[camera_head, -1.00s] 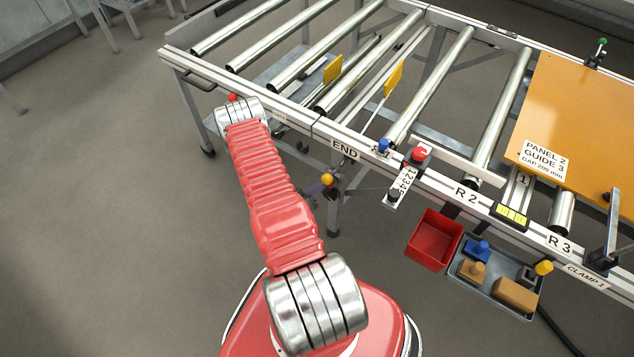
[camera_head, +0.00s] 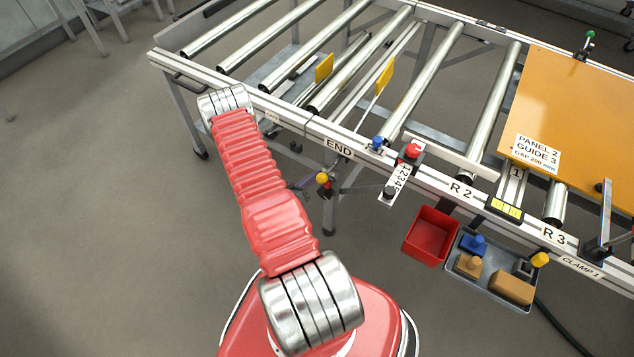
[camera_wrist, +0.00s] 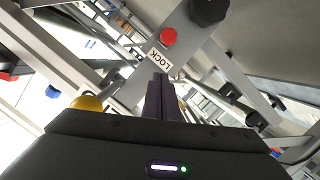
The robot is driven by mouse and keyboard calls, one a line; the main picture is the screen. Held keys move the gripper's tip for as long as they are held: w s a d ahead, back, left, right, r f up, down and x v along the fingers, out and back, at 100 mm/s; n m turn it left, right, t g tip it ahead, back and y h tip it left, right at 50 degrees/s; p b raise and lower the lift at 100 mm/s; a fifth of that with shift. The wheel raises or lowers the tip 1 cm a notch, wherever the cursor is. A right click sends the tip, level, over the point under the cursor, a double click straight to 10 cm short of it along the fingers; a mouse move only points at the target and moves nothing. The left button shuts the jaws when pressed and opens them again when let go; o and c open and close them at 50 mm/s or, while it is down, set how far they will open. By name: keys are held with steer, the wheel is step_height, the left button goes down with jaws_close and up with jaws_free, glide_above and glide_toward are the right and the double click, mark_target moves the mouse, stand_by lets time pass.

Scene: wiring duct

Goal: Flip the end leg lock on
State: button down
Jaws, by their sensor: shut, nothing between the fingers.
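In the wrist view, a white label reading LOCK (camera_wrist: 159,57) is on a grey bar of the frame, with a red round spot (camera_wrist: 168,36) beside it. A yellow ball knob (camera_wrist: 88,102) shows at the left, partly hidden by my gripper body. In the head view a yellow knob (camera_head: 322,178) is by the leg under the END label (camera_head: 339,149). My gripper (camera_wrist: 160,80) is shut and empty; its dark fingers point toward the LOCK label, the yellow knob to their left. I cannot tell whether the fingers touch anything. In the head view my arm hides most of the gripper.
The roller conveyor's front rail (camera_head: 285,113) runs above. A numbered strip (camera_head: 397,184) with a red knob sticks out to the right. A red bin (camera_head: 431,236) and a grey tray (camera_head: 497,292) hang further right. A black knob (camera_wrist: 208,10) is at the wrist view's top. Floor left is clear.

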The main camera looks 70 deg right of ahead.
steer(key=v, duration=0.9)
steer(key=shift+a, duration=0.35)
stand_by(0.3)
